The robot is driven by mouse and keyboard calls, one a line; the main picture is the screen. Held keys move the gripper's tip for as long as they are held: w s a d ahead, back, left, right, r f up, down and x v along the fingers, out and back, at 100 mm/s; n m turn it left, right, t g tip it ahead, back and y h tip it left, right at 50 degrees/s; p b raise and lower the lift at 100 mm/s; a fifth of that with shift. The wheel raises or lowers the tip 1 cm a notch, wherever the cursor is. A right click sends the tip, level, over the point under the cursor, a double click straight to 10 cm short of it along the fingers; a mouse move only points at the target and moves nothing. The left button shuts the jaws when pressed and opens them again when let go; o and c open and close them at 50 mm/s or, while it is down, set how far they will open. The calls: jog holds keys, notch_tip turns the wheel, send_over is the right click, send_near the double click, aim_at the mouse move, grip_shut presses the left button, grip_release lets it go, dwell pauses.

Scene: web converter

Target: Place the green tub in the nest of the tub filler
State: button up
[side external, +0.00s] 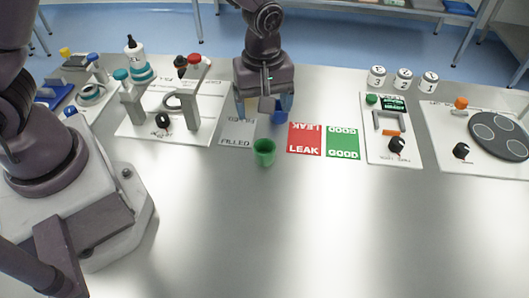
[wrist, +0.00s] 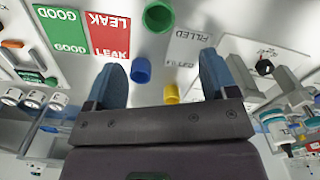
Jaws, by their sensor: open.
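The green tub (side external: 264,152) stands upright on the bare steel table, in front of the FILLED card and left of the LEAK card. It also shows at the top edge of the wrist view (wrist: 158,16). My gripper (side external: 264,108) is open and empty, behind the green tub and apart from it. Its spread blue fingers show in the wrist view (wrist: 160,64). A white-plated station with grey posts (side external: 165,105), seemingly the tub filler, is at the left. A dark ring lies between its posts; I cannot tell whether this is the nest.
A blue tub (wrist: 141,70) and a yellow tub (wrist: 171,93) stand near my fingers. The FILLED card (side external: 237,134), red LEAK card (side external: 304,139) and green GOOD card (side external: 342,142) lie flat. Two other stations are at right, with white numbered jars (side external: 403,79) behind. The front table is clear.

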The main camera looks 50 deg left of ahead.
send_over(264, 147)
jog(key=s+d, duration=0.2)
jog(key=f, duration=0.7)
jog(key=shift+w+a+f, duration=0.1)
jog(key=shift+w+f, duration=0.1)
jog(key=f, duration=0.5)
jog(key=shift+w+f, duration=0.2)
jog(key=shift+f, duration=0.1)
jog(key=c, duration=1.1)
jog(key=shift+o, duration=0.2)
jog(key=shift+r, duration=0.15)
